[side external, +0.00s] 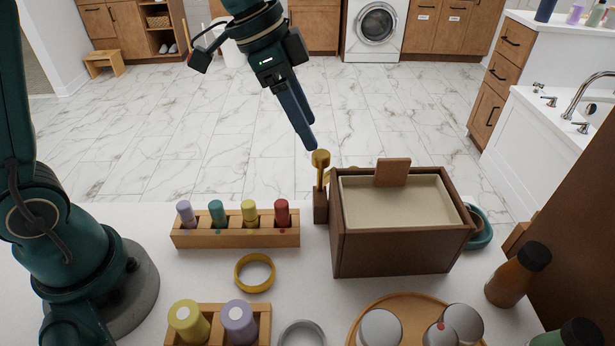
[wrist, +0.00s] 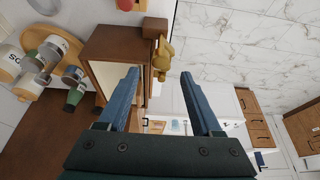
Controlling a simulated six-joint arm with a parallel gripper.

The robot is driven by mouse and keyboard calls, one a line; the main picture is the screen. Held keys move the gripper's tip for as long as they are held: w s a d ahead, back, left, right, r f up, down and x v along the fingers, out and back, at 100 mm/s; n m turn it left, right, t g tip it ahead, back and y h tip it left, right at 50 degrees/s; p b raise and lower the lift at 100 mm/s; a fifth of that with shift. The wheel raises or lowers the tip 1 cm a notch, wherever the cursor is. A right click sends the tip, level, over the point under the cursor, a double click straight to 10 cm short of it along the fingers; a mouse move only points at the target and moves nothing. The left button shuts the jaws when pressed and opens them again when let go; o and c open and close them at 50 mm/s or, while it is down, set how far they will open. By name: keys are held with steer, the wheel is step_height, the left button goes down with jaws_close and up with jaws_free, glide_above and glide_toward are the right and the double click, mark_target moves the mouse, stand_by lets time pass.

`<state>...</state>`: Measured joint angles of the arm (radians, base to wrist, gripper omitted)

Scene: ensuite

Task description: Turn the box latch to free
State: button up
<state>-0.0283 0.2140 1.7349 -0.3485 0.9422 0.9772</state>
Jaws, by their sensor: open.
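The brown box (side external: 402,247) stands on the white counter, with a cream top or inner surface (side external: 395,205) and a brown tab (side external: 392,172) at its back edge. A brass piece (side external: 320,158), apparently the latch, sits on a brown block (side external: 320,205) at the box's left side; it also shows in the wrist view (wrist: 163,58). My gripper (side external: 311,140) is open and empty, its fingertips just above the brass piece. In the wrist view the brass piece appears between and beyond the fingertips (wrist: 160,74). I cannot tell whether they touch.
A wooden rack (side external: 235,236) with several coloured pegs stands left of the box, and a yellow ring (side external: 255,272) lies in front of it. A round wooden tray (side external: 400,308) with jars is at the front. An amber bottle (side external: 515,278) and a teal dish (side external: 480,232) are at right.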

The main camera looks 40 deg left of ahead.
mark_target(321, 153)
steer(key=shift+s, duration=0.1)
steer(key=m+g+y, duration=0.1)
steer(key=m, duration=0.1)
steer(key=w+m+g+y, duration=0.1)
steer(key=w+d+r+m+g+y, duration=0.1)
steer(key=m, duration=0.1)
steer(key=shift+m, duration=0.3)
steer(key=shift+d+f, duration=0.35)
steer(key=shift+f, duration=2.6)
steer(key=shift+c, duration=0.3)
jaws_close()
